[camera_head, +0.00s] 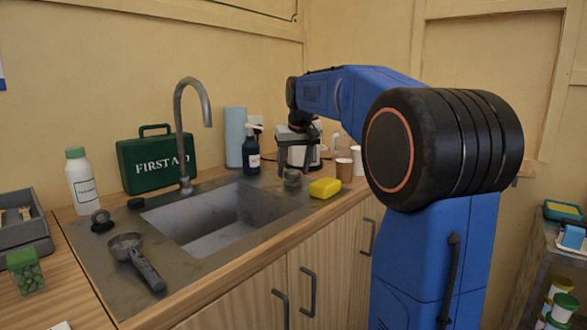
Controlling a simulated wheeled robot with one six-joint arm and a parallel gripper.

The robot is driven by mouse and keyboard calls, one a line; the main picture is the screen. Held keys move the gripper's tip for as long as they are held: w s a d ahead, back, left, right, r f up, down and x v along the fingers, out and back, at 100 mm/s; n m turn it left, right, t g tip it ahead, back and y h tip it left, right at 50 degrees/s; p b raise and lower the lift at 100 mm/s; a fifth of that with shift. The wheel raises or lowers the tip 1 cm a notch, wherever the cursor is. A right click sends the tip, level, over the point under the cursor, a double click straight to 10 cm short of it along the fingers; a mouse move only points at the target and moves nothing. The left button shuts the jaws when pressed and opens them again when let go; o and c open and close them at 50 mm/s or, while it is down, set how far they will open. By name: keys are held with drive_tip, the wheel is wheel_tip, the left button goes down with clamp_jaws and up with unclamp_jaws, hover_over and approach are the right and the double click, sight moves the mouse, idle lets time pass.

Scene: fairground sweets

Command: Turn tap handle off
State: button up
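The grey metal tap (183,130) stands upright behind the sink (190,240), its curved spout bending right over the basin. No water stream is visible from it. A small grey round knob (292,179) sits on the counter at the sink's right end; it may be the tap handle, but I cannot be sure. My gripper (297,168) points down just above this knob. Its two fingers look apart, with a gap between them. I cannot tell whether they touch the knob.
A yellow sponge (325,188) lies right of the knob. A dark spray bottle (251,152), blue roll (235,138) and paper cups (344,170) stand close around my gripper. A green first aid box (155,160) and a scoop (137,260) are further left.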

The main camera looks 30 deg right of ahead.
drive_tip(key=shift+r, duration=0.1)
drive_tip(key=v, duration=1.7)
drive_tip(key=shift+r, duration=0.1)
